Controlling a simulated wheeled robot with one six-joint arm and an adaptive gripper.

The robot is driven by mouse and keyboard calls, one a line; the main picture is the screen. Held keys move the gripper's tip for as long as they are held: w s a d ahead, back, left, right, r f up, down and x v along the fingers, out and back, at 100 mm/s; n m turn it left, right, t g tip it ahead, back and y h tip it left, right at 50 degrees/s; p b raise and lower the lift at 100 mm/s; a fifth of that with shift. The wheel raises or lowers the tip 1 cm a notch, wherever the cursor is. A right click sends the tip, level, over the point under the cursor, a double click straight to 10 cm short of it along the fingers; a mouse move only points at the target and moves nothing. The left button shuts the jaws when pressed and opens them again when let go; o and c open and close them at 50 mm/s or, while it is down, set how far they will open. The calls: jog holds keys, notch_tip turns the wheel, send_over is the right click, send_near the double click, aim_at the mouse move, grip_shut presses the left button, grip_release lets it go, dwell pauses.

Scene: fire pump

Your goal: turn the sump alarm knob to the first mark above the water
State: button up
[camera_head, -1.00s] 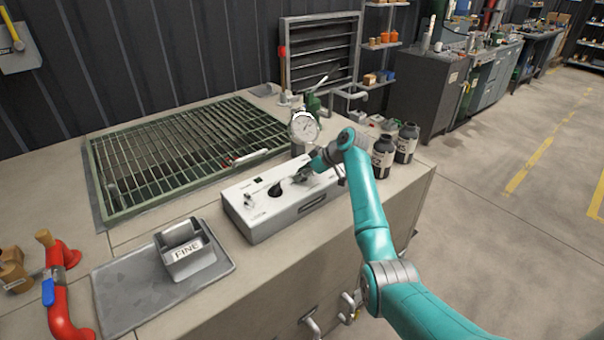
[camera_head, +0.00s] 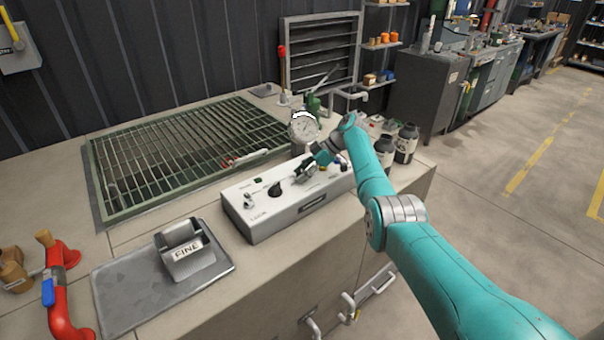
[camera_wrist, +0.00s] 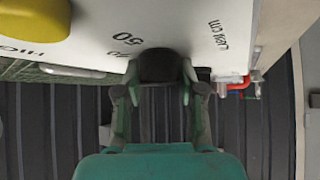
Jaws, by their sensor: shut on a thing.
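The white control box (camera_head: 262,222) stands on the counter in front of the sump grating (camera_head: 165,150). In the wrist view, my gripper (camera_wrist: 158,80) is shut on a dark round knob (camera_wrist: 158,64) on the white panel (camera_wrist: 170,22). The panel bears a printed "50" and a "cm" label near this knob; a further number is partly hidden by the knob. The knob's pointer and exact setting are hidden. In the head view my gripper (camera_head: 306,170) is at the box's top face, right of another black knob (camera_head: 275,189). The water level under the grating is not clear.
A round gauge (camera_head: 303,127) stands behind the box. Dark bottles (camera_head: 405,143) stand at right. A metal tray (camera_head: 130,298) with a block marked "FINE" (camera_head: 187,250) lies at left front, near red piping (camera_head: 58,300). A yellow part (camera_wrist: 35,18) shows beside the held knob.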

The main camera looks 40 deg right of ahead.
dwell(0.6)
jog(key=o, duration=1.2)
jog(key=shift+c, duration=0.2)
jog(key=v, duration=1.2)
jog(key=shift+w, duration=0.1)
